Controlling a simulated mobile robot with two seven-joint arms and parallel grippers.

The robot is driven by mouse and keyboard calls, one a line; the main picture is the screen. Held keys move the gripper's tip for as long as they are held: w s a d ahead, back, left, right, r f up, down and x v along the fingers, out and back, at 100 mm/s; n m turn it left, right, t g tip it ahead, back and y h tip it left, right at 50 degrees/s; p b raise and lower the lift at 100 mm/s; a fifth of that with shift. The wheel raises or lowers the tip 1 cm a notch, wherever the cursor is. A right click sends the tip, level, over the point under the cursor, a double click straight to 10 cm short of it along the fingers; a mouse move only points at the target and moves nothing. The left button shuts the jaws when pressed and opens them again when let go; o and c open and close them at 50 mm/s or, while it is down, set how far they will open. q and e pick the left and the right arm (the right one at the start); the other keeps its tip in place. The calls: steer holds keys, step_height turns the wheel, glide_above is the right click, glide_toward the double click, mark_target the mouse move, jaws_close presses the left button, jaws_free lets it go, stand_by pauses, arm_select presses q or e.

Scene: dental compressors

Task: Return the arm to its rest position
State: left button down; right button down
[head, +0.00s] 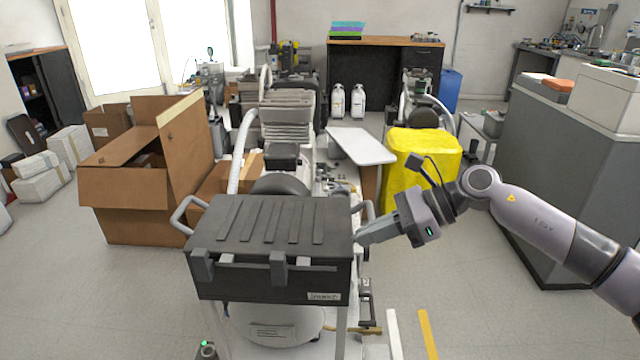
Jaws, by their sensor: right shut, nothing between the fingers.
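My right arm comes in from the right edge, bent at the elbow. My right gripper (366,237) is shut and empty, its fingers pointing left. In the picture its tips lie at the right side of a dark grey toolbox (270,225), close to the toolbox's right handle; I cannot tell whether they touch it. The toolbox has a closed ribbed lid and front latches. My left gripper is not in view.
An open cardboard box (125,190) stands at the left. A yellow-covered object (422,165) stands behind my right gripper. A grey cabinet (560,180) stands at the right, behind my forearm. A white tabletop (360,146) is beyond the toolbox. Floor shows at lower right.

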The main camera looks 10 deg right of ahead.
steer(key=s+a+f+m+t+y, duration=0.25)
steer(key=a+m+t, duration=0.2)
steer(key=m, duration=0.45)
steer(key=s+a+f+m+t+y, duration=0.1)
steer(key=s+a+m+t+y, duration=0.15)
steer(key=a+m, duration=0.45)
steer(key=s+d+f+m+h, duration=0.3)
steer(key=s+f+m+h, duration=0.25)
steer(key=f+m, duration=0.4)
steer(key=s+d+f+m+h, duration=0.4)
steer(key=s+f+m, duration=0.25)
steer(key=m, duration=0.65)
steer(key=s+d+f+m+h, duration=0.3)
steer(key=s+f+m+h, duration=0.3)
steer(key=m, duration=0.5)
step_height(320, 180, up, 13)
steer(key=d+n+y+p, duration=0.1)
steer(key=p, duration=1.5)
steer(key=shift+r, duration=0.15)
steer(key=shift+s, duration=0.1)
